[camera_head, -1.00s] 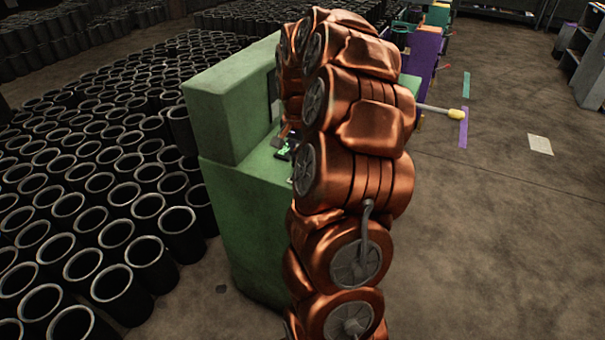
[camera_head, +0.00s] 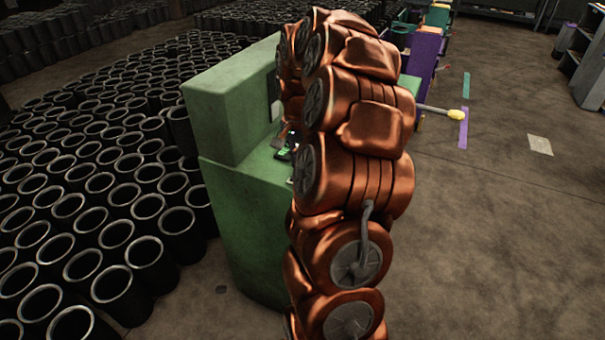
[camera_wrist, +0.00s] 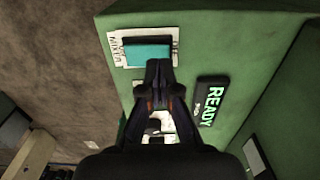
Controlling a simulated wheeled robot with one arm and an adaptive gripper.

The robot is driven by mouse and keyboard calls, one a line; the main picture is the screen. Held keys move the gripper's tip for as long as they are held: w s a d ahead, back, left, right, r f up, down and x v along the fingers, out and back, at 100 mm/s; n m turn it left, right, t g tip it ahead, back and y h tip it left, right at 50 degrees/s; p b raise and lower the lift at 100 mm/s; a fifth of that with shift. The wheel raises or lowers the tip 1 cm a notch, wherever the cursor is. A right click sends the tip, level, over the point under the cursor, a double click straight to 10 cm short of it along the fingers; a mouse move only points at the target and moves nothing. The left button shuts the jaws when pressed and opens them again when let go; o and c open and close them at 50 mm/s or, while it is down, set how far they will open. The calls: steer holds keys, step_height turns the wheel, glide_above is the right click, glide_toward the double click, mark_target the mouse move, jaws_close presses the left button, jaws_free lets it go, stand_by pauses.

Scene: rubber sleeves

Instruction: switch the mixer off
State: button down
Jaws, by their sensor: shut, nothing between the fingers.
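The green machine (camera_head: 235,120) stands left of my copper arm in the head view. In the wrist view its green panel (camera_wrist: 190,65) carries a teal switch (camera_wrist: 148,54) on a white label, with text that seems to read "MIXER" at its left. My gripper (camera_wrist: 158,64) is shut and empty. Its fingertips are at the lower edge of the teal switch; I cannot tell whether they touch it. A dark display (camera_wrist: 212,101) lit "READY" sits to the right of the fingers. Another white label (camera_wrist: 186,127) is partly hidden behind the fingers. In the head view my arm hides most of the panel.
Rows of black sleeves (camera_head: 95,190) fill the floor left of the machine. A rod with a yellow end (camera_head: 456,115) sticks out to the right behind my arm. A purple unit (camera_head: 424,60) stands farther back. The floor at the right (camera_head: 500,220) is mostly clear.

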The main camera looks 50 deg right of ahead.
steer(key=shift+f+b, duration=0.8)
steer(key=shift+f, duration=0.4)
stand_by(0.9)
steer(key=shift+r, duration=3.55)
